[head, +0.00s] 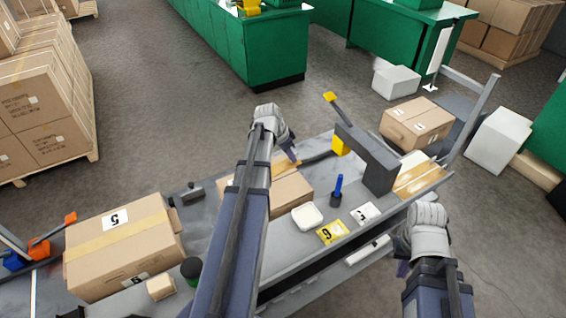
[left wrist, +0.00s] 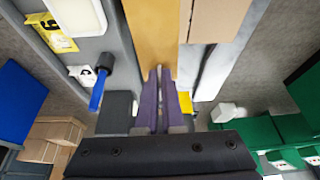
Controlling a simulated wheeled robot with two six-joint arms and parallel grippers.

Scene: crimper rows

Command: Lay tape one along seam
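A brown cardboard box (head: 291,192) lies on the grey bench, partly hidden by my left arm in the head view. In the left wrist view the box top (left wrist: 217,20) shows a brown part beside a yellow-orange band (left wrist: 150,30); I cannot tell whether that band is tape or a flap. My left gripper (head: 293,160) is at the box's far side, its purple fingers (left wrist: 160,80) close together over the band's end. I see nothing clearly held between them. My right gripper (head: 403,268) hangs at the bench's near right edge, and its fingers are mostly hidden.
A grey angled stand (head: 375,165) with yellow parts, a blue-handled tool (head: 338,187), a white dish (head: 307,216) and a yellow card (head: 331,232) are right of the box. A taped carton (head: 122,242) stands at left. Another carton (head: 415,122) is at the right rear.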

